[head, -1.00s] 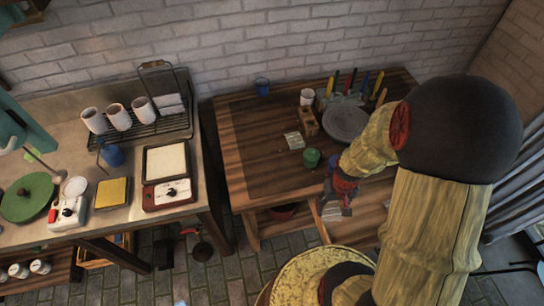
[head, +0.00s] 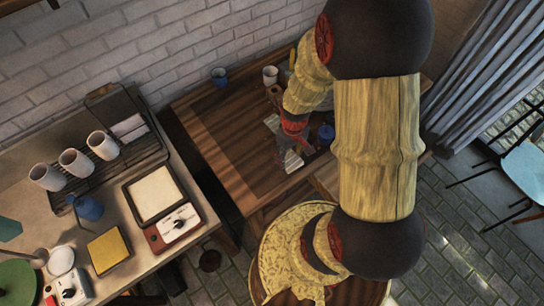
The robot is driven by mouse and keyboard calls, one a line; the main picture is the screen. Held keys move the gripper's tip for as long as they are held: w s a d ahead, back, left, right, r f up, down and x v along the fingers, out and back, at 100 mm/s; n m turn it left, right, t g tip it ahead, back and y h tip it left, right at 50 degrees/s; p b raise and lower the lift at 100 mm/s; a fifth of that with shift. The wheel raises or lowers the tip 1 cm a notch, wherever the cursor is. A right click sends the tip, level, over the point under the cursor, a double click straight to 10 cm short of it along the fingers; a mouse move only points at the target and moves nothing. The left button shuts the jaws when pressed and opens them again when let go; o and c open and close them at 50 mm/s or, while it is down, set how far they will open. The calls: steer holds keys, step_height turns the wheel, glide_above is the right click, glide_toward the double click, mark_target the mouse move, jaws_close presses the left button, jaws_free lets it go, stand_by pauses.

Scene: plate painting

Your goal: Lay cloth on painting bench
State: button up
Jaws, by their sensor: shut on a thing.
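The painting bench (head: 215,130) is the brown wooden table against the brick wall. My gripper (head: 298,146) is over the front part of its top, pointing down. It is shut on a small greyish cloth (head: 291,162), which shows just below the fingers. I cannot tell whether the cloth touches the bench top. A pale flat patterned piece (head: 271,123) lies on the bench just behind and left of the gripper. My arm hides much of the bench's right side.
A blue cup (head: 219,77) and a white cup (head: 270,75) stand at the bench's back. A dark blue pot (head: 326,133) is close right of the gripper. The bench's left part is clear.

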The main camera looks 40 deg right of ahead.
steer(key=b, duration=0.2)
glide_above(273, 160)
step_height(273, 160, down, 7)
steer(key=shift+s+f, duration=0.15)
steer(key=shift+d+f+b, duration=0.1)
steer(key=shift+f+b, duration=0.25)
steer(key=shift+f, duration=1.2)
steer(key=shift+f, duration=0.1)
steer(key=o, duration=1.1)
steer(key=shift+c, duration=0.2)
steer(key=a+r+t+p, duration=0.1)
steer(key=a+r, duration=0.2)
steer(key=r, duration=1.1)
steer(key=a+r+t+p, duration=0.1)
steer(key=a+r+p, duration=0.1)
steer(key=r, duration=1.3)
steer(key=s+a+r+t, duration=0.1)
steer(key=s+a+r, duration=0.2)
steer(key=s+r, duration=0.3)
steer(key=s+a+r+t, duration=0.2)
steer(key=s+a+r, duration=0.2)
steer(key=s+r, duration=0.2)
step_height(273, 160, up, 2)
steer(key=shift+r+t, duration=0.1)
steer(key=shift+t, duration=0.2)
